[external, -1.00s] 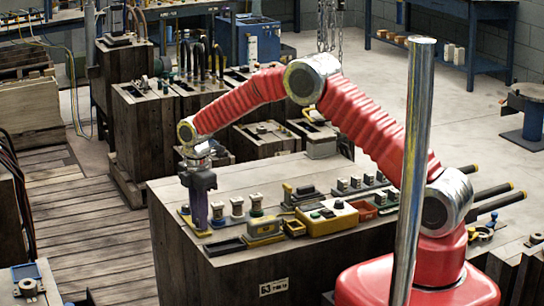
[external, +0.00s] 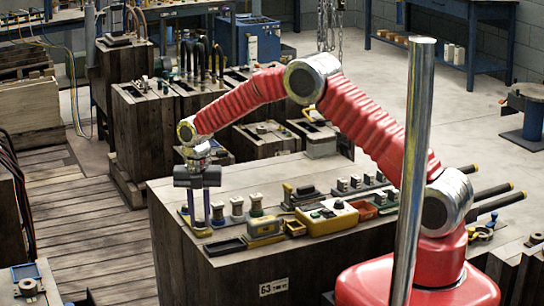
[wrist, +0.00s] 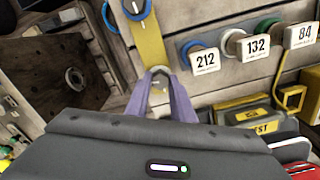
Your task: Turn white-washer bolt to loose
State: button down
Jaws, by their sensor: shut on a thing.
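My gripper (wrist: 158,84) points down with its purple fingers at the end of a yellow strip (wrist: 148,40) in the wrist view. The fingertips are shut on a small bolt there. A pale washer rim (wrist: 160,71) shows just past the tips; the fingers hide most of the bolt. A blue-ringed bolt or knob (wrist: 134,7) sits at the strip's other end, at the top edge. In the external view my gripper (external: 198,222) stands upright over the strip at the front left corner of the wooden bench (external: 180,262). The bolt is too small to make out there.
Close by stand several pale spool-like posts (external: 237,210) with tags, among them 212 (wrist: 206,59) and 132 (wrist: 257,46). A yellow control box (external: 328,218) and small trays lie right of them. A chrome pole (external: 413,160) rises in front of my arm.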

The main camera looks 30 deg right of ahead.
aim_at(200, 220)
jog(key=shift+d+f+n, duration=0.1)
jog(key=shift+f+n, duration=0.1)
jog(key=shift+n, duration=0.9)
jog(key=c, duration=1.5)
grip_release()
jog(key=shift+c, duration=0.2)
jog(key=shift+r, duration=0.1)
notch_tip(200, 220, up, 14)
jog(key=shift+f, duration=0.2)
